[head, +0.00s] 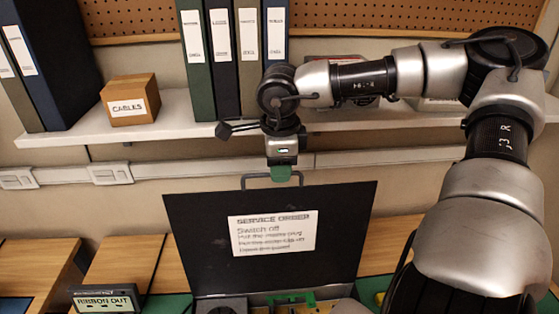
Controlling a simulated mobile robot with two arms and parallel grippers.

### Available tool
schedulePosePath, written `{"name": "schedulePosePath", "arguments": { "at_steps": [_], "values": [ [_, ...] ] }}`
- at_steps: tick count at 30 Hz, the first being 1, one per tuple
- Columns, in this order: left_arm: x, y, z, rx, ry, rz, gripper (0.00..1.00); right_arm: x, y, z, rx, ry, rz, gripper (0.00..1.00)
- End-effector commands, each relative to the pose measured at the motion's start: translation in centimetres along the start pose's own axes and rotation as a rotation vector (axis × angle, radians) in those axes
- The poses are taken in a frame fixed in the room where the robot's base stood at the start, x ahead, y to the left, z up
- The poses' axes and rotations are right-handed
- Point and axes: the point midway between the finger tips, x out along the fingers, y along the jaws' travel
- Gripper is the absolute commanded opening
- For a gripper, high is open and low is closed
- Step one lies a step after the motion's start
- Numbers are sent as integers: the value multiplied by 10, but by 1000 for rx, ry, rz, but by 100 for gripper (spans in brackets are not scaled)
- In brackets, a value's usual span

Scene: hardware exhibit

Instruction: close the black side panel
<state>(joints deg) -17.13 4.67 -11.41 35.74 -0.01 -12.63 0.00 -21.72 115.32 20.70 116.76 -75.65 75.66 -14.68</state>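The black side panel (190,235) stands raised and leans back a little, behind an open case at the bottom edge of the head view. A white service order sheet (272,233) is on its face. A grey loop handle (243,183) rises from its top edge. My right gripper (281,175) points down at this handle, its green fingertip overlapping the handle's upper bar. I see the fingers from one side, so whether they are open, shut or touching the handle is unclear. My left gripper is not in view.
The open case (222,304) shows only its top part, with green pieces inside. A small display reading "RIBBON OUT" (105,300) stands at lower left. Behind, a white shelf (180,128) carries binders (222,70) and a cables box (131,100). Wall sockets (110,173) run below it.

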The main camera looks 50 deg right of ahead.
Motion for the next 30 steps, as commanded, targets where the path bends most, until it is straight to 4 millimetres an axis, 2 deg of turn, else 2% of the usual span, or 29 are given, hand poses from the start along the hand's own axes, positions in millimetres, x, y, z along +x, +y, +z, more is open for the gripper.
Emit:
{"name": "schedulePosePath", "arguments": {
  "at_steps": [10, 17, 30],
  "values": [
    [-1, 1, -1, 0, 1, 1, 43, 4, 0, 0, 1, -1, 1, 34],
    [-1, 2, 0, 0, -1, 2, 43, 4, 0, 0, 0, -1, 0, 0],
    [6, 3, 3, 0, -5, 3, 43, 4, 2, -1, 0, -3, -15, 0]
  ]
}}
